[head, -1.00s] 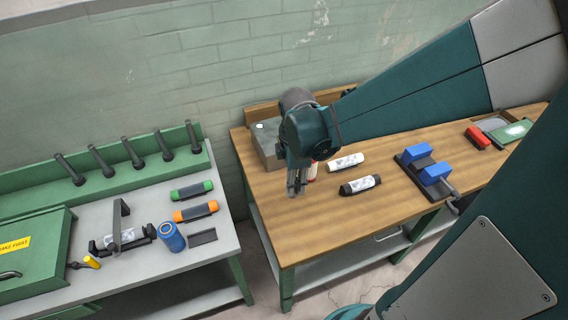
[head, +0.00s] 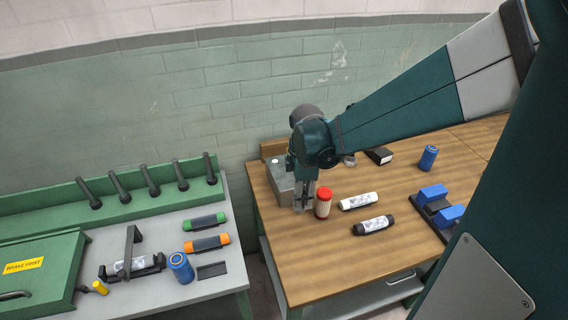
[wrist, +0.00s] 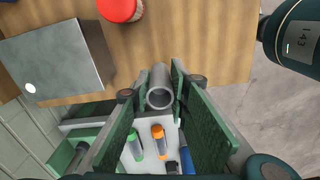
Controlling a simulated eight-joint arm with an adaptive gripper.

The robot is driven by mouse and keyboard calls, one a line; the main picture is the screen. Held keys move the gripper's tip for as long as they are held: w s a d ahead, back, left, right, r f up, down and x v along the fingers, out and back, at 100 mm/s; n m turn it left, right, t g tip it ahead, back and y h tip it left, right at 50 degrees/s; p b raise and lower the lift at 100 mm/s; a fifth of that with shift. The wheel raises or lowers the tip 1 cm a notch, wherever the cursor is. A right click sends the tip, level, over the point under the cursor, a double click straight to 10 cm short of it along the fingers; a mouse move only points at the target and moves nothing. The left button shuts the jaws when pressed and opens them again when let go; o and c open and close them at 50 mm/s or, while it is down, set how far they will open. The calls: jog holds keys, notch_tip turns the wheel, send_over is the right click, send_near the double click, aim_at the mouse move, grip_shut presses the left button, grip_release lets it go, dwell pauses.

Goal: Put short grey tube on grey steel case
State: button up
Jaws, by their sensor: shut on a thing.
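My gripper (head: 304,200) points down at the front right side of the grey steel case (head: 280,181), near the left end of the wooden bench. In the wrist view my gripper (wrist: 160,92) is shut on the short grey tube (wrist: 160,88), held between its two green-lined pads with its open round end showing. The tube is hard to make out in the head view. The grey steel case also shows in the wrist view (wrist: 55,62), to the left of the tube and apart from it. Part of the case's top is hidden behind my arm in the head view.
A red-capped jar (head: 323,203) stands close to the right of my gripper. A white tube (head: 359,201) and a black-ended tube (head: 374,225) lie further right. A blue-block fixture (head: 437,205) and a blue can (head: 429,157) are beyond. The front of the wooden bench (head: 315,265) is clear.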

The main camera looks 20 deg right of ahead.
notch_tip(320, 180, up, 7)
jog(key=p, duration=0.4)
send_over(288, 178)
jog(key=w+d, duration=0.2)
jog(key=w, duration=0.3)
jog(key=shift+s+a+r, duration=0.1)
jog(key=shift+s+r, duration=0.1)
jog(key=shift+s, duration=0.05)
jog(key=shift+f, duration=0.15)
jog(key=shift+f, duration=2.8)
jog(key=shift+f, duration=2.05)
jog(key=shift+f, duration=0.15)
jog(key=o, duration=0.8)
